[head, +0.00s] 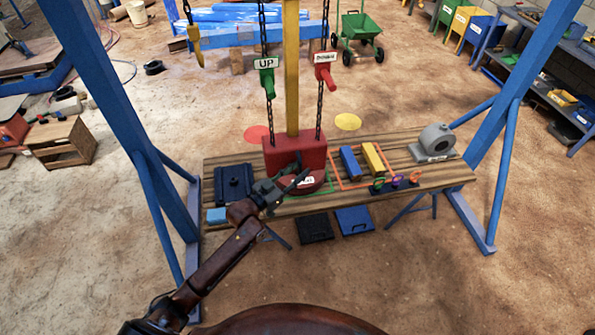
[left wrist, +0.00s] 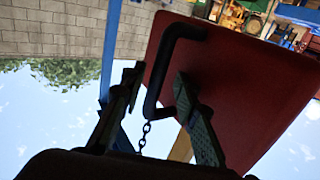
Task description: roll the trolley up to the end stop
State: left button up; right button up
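In the left wrist view a large red panel (left wrist: 245,85) carries a black bar handle (left wrist: 153,85). My left gripper (left wrist: 157,78) is open, with one finger on each side of the handle; contact is not clear. A chain (left wrist: 145,135) hangs beyond it. I cannot tell which part is the trolley, and I cannot make out the end stop. My right gripper is out of view.
The wooden bench (head: 225,162) holds blue and yellow blocks and a grey machine part (head: 435,140). Chains with a green UP tag (head: 266,63) and a red tag (head: 323,58) hang over it. Blue frame legs (head: 125,110) stand at both sides.

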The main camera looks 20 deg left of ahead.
pick_arm(q)
jog(key=v, duration=1.2)
jog(key=s+a+f+n+g+y, duration=0.15)
jog(key=a+f, duration=0.25)
jog(key=f, duration=0.7)
jog(key=a+f+n+g+y, duration=0.1)
jog(key=a+f+y, duration=0.3)
jog(key=f, duration=0.6)
jog(key=s+a+f+g+y, duration=0.1)
jog(key=s+a+f, duration=0.1)
jog(key=s+f, duration=0.35)
jog(key=s+a+f+n+g+b, duration=0.1)
jog(key=s+a+f, duration=0.1)
jog(key=f, duration=0.7)
jog(key=s+a+f+g+y, duration=0.1)
jog(key=s+a+f, duration=0.15)
jog(key=f, duration=0.45)
jog(key=s+d+f+g+y, duration=0.1)
jog(key=s+d+f+g, duration=0.15)
jog(key=s+f, duration=1)
jog(key=s+d+f+g, duration=0.1)
jog(key=s+f+g, duration=0.3)
jog(key=s+f, duration=0.9)
jog(key=s+d+f+g+b, duration=0.1)
jog(key=s+d+g, duration=0.2)
jog(key=s, duration=1.4)
jog(key=shift+d, duration=0.55)
